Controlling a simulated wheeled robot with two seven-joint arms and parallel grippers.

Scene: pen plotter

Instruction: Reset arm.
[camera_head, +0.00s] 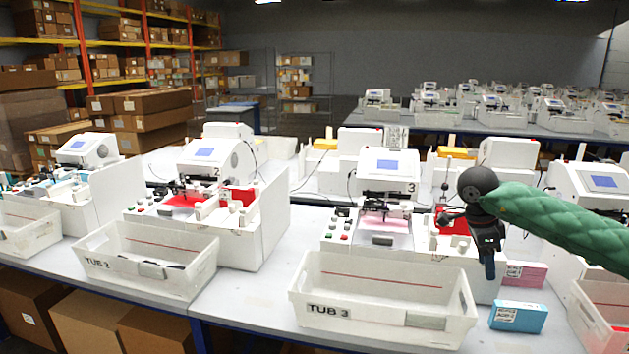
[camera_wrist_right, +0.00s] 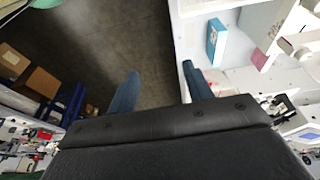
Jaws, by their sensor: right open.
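My right arm, in a green padded sleeve, comes in from the right in the head view. Its gripper (camera_head: 489,262) points down over the table near the right side of plotter station 3. In the right wrist view the two blue fingers of the right gripper (camera_wrist_right: 160,90) are spread apart with nothing between them. Floor and the table's edge show beyond them. My left gripper is not in either view. The pen plotter marked 3 (camera_head: 387,165) stands left of the right gripper, and the plotter marked 2 (camera_head: 207,153) is farther left.
Tub 3 (camera_head: 330,309) and tub 2 (camera_head: 105,269) stand along the table's front. A blue box (camera_head: 518,317) and a pink box (camera_head: 524,274) lie near the right gripper. The blue box (camera_wrist_right: 216,42) also shows in the wrist view. Cardboard boxes (camera_head: 82,318) are under the table.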

